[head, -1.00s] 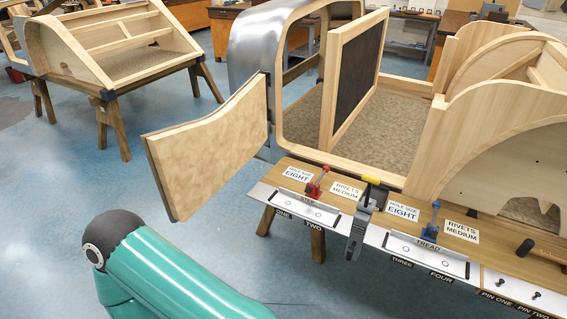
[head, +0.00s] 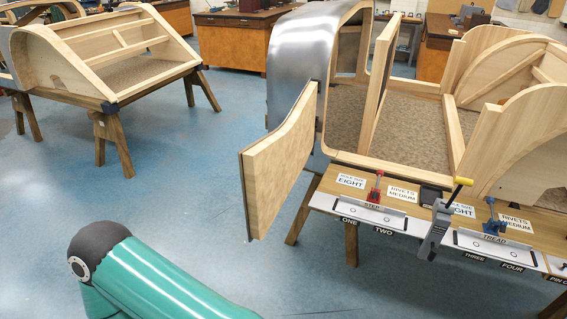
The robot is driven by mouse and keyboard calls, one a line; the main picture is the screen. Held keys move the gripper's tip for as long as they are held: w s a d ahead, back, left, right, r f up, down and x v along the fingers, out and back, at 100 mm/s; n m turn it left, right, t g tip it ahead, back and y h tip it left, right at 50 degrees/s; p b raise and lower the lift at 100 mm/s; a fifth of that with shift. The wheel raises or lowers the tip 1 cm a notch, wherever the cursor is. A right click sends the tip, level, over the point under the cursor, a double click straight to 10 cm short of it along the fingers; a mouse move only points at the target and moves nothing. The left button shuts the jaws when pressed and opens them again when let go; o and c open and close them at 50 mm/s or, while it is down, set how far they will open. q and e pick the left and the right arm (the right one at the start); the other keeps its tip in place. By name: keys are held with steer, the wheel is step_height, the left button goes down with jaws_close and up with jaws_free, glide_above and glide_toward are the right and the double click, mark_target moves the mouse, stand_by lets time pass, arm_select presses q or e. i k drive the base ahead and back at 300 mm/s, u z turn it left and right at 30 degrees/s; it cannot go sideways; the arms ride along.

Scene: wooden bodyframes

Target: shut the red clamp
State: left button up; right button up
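The red clamp (head: 375,188) is a small toggle clamp on the wooden bench edge, by the metal plate labelled STEP (head: 370,214). Its red handle stands up; whether its jaw presses on the plate is too small to tell. A teal arm of mine (head: 150,275) shows at the lower left, well apart from the clamp. Its gripper is out of the frame. My other arm and gripper are not in view.
A blue clamp (head: 493,218) stands at the TREAD plate (head: 490,246). A grey clamp with a yellow handle (head: 437,228) juts from the bench edge between the plates. A wooden door panel (head: 280,165) swings out left of the bench. Blue floor is clear in front.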

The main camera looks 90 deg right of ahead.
mark_target(380, 172)
steer(key=u, duration=0.5)
steer(key=i, duration=0.2)
steer(key=z, duration=2.75)
steer(key=i, duration=0.2)
steer(key=z, duration=1.9)
steer(key=k, duration=0.6)
steer(key=z, duration=0.35)
steer(key=i, duration=1.7)
steer(key=u, duration=0.4)
